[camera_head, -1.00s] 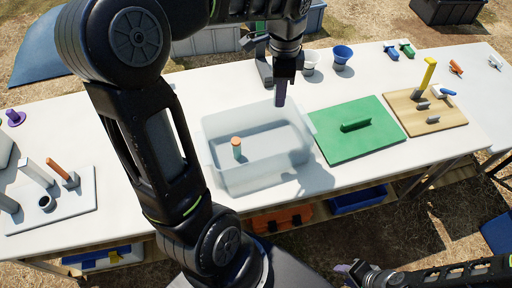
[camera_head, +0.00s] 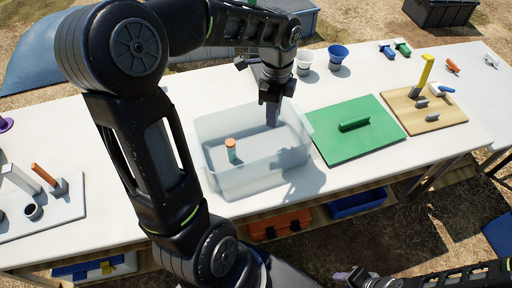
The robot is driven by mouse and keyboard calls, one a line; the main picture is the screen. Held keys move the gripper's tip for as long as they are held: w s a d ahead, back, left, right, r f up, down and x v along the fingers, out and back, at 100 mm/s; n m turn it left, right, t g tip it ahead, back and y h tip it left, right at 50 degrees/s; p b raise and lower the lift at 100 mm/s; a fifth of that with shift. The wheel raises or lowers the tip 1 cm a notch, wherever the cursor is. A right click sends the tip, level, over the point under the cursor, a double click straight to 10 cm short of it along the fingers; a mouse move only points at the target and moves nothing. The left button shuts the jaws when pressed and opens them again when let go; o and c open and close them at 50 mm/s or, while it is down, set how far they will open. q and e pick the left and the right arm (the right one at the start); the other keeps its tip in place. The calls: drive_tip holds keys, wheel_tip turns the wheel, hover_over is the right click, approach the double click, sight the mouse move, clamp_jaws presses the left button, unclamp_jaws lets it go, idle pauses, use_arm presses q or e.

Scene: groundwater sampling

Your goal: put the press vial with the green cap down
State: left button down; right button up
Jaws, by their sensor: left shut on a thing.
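My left gripper (camera_head: 272,112) points down over the right part of a clear plastic bin (camera_head: 222,185), with its fingertips inside or just above the walls. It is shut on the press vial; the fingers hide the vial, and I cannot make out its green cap. A small vial with an orange top and a teal body (camera_head: 231,152) stands upright in the left part of the bin, apart from the gripper. My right gripper (camera_head: 345,276) is low at the bottom edge, away from the table; its jaws are too unclear to judge.
A green board (camera_head: 365,145) with a green block lies right of the bin. A wooden board (camera_head: 440,118) with a yellow post is farther right. White (camera_head: 305,62) and blue (camera_head: 338,56) cups stand behind. A white rack plate (camera_head: 62,215) is at left.

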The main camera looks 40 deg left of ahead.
use_arm(q)
wheel_tip(320, 180, down, 6)
drive_tip(key=shift+r, duration=0.1)
drive_tip(key=shift+f, duration=1.95)
drive_tip(key=shift+f, duration=0.2)
drive_tip(key=c, duration=1.2)
unclamp_jaws()
drive_tip(key=shift+o, duration=0.2)
wheel_tip(320, 180, up, 12)
drive_tip(key=shift+r, duration=0.25)
